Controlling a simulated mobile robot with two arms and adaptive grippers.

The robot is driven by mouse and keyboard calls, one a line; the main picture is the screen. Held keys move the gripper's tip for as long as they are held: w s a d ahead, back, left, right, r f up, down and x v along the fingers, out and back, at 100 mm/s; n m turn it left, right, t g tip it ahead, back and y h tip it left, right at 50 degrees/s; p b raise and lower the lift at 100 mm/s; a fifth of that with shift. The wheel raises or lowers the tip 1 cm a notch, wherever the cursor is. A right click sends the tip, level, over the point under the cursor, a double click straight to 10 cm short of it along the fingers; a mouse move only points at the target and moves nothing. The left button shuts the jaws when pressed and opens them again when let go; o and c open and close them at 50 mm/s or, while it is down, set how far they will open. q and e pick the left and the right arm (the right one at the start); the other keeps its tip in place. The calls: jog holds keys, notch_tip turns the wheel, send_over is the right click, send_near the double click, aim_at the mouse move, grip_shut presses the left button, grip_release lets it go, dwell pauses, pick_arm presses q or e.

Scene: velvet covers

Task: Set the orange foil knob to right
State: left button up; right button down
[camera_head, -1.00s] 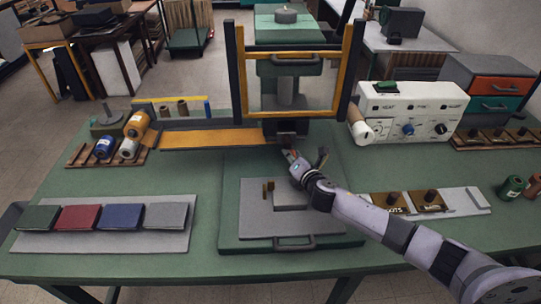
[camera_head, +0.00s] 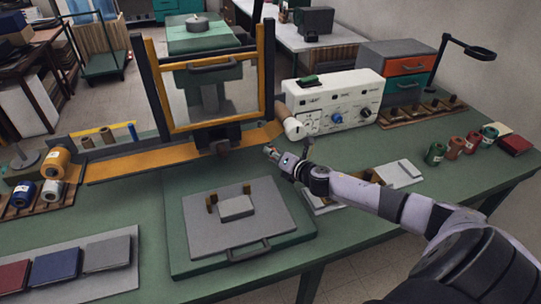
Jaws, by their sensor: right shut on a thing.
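The white control box (camera_head: 333,92) stands at the back right of the green table, with a green switch on top and several small dials on its front. A blue knob (camera_head: 337,118) is in the middle and a black knob (camera_head: 366,113) is to its right. I cannot make out an orange knob, and the labels are too small to read. My right gripper (camera_head: 271,152) is in front of the box's left end, apart from the dials. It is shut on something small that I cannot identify. My left gripper is out of view.
The press frame (camera_head: 152,88) with its orange bars stands left of the box. Its grey plate (camera_head: 215,232) lies in front. Spools (camera_head: 53,162) stand at the left, covers (camera_head: 56,264) at the front left. Several rolls (camera_head: 436,154) stand at the right.

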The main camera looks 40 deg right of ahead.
jog(key=shift+d, duration=0.25)
jog(key=c, duration=1.4)
grip_release()
jog(key=shift+d, duration=0.1)
jog(key=shift+o, duration=0.2)
jog(key=shift+s, duration=0.1)
jog(key=v, duration=1.2)
